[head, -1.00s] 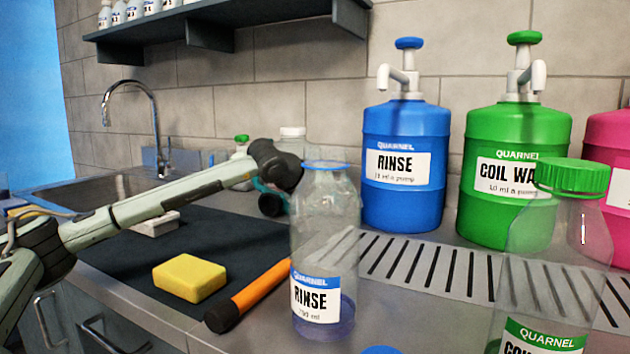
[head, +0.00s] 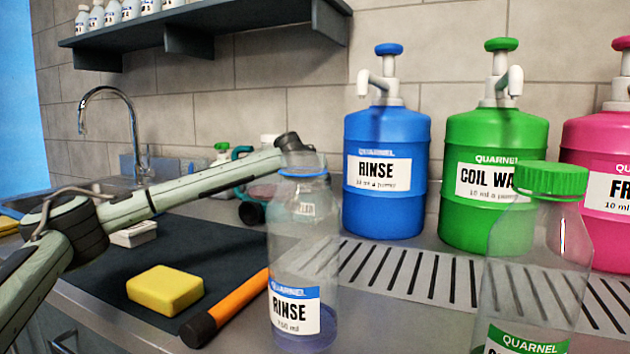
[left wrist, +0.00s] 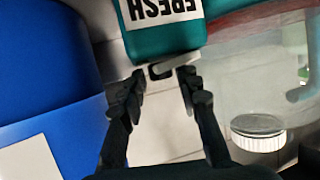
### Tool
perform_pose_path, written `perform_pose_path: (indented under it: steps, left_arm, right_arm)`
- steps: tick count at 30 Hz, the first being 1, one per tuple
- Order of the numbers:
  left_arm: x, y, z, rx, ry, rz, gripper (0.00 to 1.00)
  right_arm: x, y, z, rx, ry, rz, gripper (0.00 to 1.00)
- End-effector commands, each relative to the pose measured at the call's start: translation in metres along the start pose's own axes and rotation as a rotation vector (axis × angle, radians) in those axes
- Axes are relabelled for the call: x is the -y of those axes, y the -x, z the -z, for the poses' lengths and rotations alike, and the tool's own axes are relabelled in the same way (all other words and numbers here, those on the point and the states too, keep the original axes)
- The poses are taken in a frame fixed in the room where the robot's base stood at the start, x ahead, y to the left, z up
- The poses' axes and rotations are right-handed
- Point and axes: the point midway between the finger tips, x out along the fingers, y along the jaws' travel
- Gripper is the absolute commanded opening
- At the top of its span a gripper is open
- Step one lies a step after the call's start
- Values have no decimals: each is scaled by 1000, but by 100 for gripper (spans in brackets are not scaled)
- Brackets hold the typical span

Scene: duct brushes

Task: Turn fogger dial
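The fogger seems to be the teal and dark machine (head: 250,212) on the counter behind the clear rinse bottle, partly hidden by my left arm and that bottle. I cannot make out its dial in the head view. In the left wrist view my left gripper (left wrist: 160,90) has its fingers apart. A teal body with an upside-down FRESH label (left wrist: 165,25) lies beyond the fingertips, with a small grey bracket-like piece (left wrist: 172,67) in front of it. I cannot tell whether the fingers touch it. In the head view the gripper is hidden behind the rinse bottle. My right gripper is not in view.
A clear rinse bottle (head: 293,255) and a green-capped bottle (head: 540,240) stand in front. Blue (head: 386,205), green (head: 490,215) and pink pump containers line the wall. A white ribbed cap (left wrist: 258,132) shows at right in the wrist view. A yellow sponge (head: 165,290) lies on the dark mat.

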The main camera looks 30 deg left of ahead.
Motion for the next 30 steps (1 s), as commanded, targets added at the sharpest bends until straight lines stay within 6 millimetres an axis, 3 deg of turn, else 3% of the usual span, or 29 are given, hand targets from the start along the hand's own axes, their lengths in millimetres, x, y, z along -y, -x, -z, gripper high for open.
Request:
perform_pose_path:
  steps: [8, 17, 21, 26, 30]
  left_arm:
    - [0, -3, 0, 0, 0, 1, 32]
    - [0, -3, 0, 0, 0, 0, 0]
    - [-1, -3, -1, 1, 6, 16, 0]
    - [-6, -4, 0, 5, 51, 129, 0]
    - [-8, -4, 1, 8, 93, 226, 0]
  right_arm:
    - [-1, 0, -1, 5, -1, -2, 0]
    - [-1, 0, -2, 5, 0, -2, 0]
    - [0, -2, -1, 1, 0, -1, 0]
    - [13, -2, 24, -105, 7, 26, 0]
    - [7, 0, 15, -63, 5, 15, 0]
